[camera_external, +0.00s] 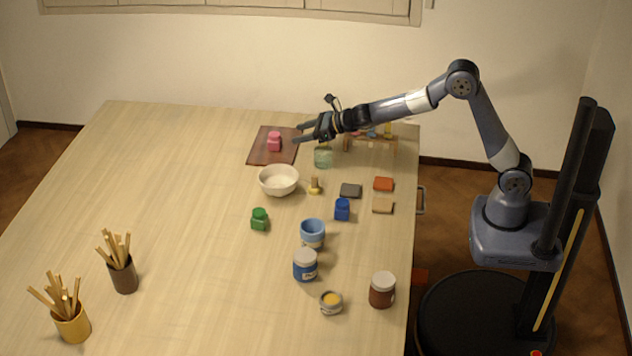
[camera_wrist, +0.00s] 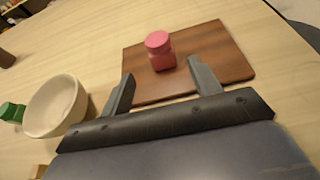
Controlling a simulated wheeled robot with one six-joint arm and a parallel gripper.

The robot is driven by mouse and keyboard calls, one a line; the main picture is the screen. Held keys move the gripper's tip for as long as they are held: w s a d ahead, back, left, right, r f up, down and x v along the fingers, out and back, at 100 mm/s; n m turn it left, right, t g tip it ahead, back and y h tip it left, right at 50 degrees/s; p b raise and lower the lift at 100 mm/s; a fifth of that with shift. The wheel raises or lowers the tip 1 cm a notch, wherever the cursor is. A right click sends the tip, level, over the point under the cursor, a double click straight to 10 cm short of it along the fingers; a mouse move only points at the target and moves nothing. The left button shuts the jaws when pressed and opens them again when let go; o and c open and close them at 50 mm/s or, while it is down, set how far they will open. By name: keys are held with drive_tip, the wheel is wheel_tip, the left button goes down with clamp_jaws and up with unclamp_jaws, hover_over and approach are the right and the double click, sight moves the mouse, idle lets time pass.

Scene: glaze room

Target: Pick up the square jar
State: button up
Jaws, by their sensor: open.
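A small pink jar (camera_external: 274,142) with a squarish body and round lid stands upright on a brown board (camera_external: 258,155) at the back of the table. A blue squarish jar (camera_external: 342,210) and a green squarish jar (camera_external: 260,220) stand nearer the camera. My gripper (camera_external: 299,133) is open and empty, just right of the pink jar. In the wrist view the pink jar (camera_wrist: 160,52) shows ahead of and between the spread fingers (camera_wrist: 161,80), apart from both. The board (camera_wrist: 215,50) lies beneath it.
A white bowl (camera_external: 279,182) stands in front of the board. A pale green glass (camera_external: 323,158) sits below my wrist and a small rack (camera_external: 370,143) is beside it. Cups, pots and tiles fill the right side. The left-middle table is clear.

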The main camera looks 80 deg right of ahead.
drive_tip(key=shift+o, duration=0.8)
